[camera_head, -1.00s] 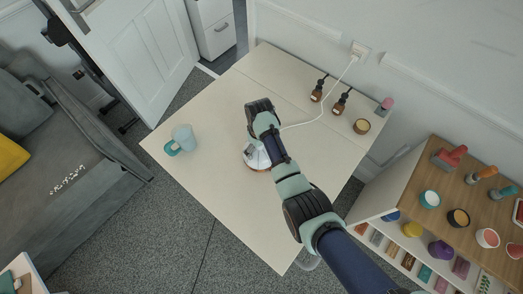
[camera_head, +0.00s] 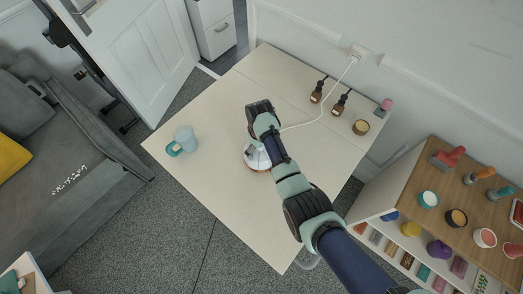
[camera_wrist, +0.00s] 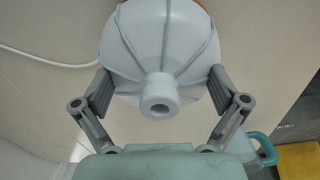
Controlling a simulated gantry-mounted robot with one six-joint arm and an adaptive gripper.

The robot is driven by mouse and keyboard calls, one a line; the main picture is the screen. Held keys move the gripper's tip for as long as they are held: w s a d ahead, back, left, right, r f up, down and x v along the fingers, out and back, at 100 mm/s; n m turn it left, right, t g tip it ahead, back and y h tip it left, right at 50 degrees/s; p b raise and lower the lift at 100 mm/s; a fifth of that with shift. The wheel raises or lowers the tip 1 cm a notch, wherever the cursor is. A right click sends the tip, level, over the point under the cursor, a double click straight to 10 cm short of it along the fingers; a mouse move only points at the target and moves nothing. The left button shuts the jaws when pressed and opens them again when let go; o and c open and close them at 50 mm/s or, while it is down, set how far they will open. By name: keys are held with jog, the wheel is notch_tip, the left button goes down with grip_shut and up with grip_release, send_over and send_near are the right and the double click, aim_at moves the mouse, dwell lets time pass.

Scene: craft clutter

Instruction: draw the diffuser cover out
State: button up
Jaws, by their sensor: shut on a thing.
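The diffuser cover (camera_wrist: 160,58) is a white ribbed dome with a round spout, filling the upper middle of the wrist view. My gripper (camera_wrist: 161,88) has one finger on each side of the dome and is shut on it. In the head view the white cover (camera_head: 255,158) shows beside my arm near the middle of the table, with a brownish base rim (camera_head: 258,169) under it. My arm hides part of it there. I cannot tell whether the cover is seated on the base or lifted slightly.
A white cable (camera_head: 322,117) runs from the diffuser to a wall socket (camera_head: 358,50). A pale blue cup (camera_head: 187,138) with a teal part stands at the table's left. Dark bottles (camera_head: 338,104) and a small jar (camera_head: 361,127) stand at the back right. The front table area is clear.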

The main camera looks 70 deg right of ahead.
jog(key=shift+s+a+r+p, duration=0.15)
jog(key=shift+a+r+p, duration=0.05)
jog(key=shift+r+p, duration=0.95)
grip_shut()
jog(key=shift+r+p, duration=0.8)
jog(key=shift+p, duration=0.3)
jog(key=shift+r+p, duration=1.3)
jog(key=shift+r, duration=0.1)
jog(key=shift+f, duration=0.1)
jog(key=o, duration=0.6)
grip_release()
